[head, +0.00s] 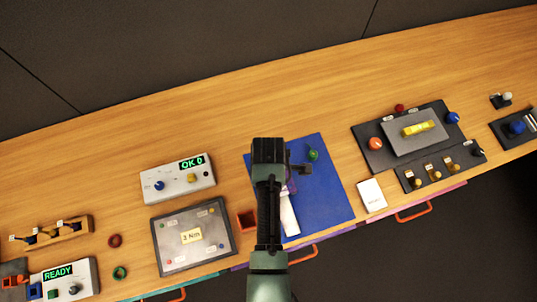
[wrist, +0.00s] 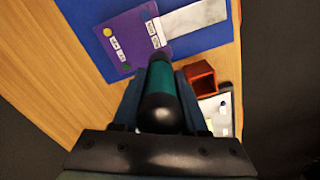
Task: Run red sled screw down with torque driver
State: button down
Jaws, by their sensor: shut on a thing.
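My gripper (head: 268,150) is over the left part of the blue mat (head: 325,190). In the wrist view my gripper (wrist: 160,112) is shut on a teal and black cylindrical handle (wrist: 161,88), which looks like the torque driver. Its tip is hidden behind the handle. A purple panel (wrist: 122,42) with small labels and a yellow round spot lies on the mat beyond the handle; my arm covers most of it in the head view. I cannot make out the red sled screw. Whether the driver touches anything cannot be told.
An orange-red open box (head: 247,221) stands left of the mat, beside a grey plate marked 3 Nm (head: 193,257). A white box reading OK 0 (head: 178,180) is behind it. A dark fixture (head: 362,133) with coloured knobs stands right. The wooden bench behind the mat is clear.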

jog(key=shift+s+f, duration=0.1)
jog(key=shift+f, duration=0.4)
dwell(2.1)
notch_tip(320, 180, up, 6)
jog(key=p, duration=0.6)
jog(key=shift+r, duration=0.2)
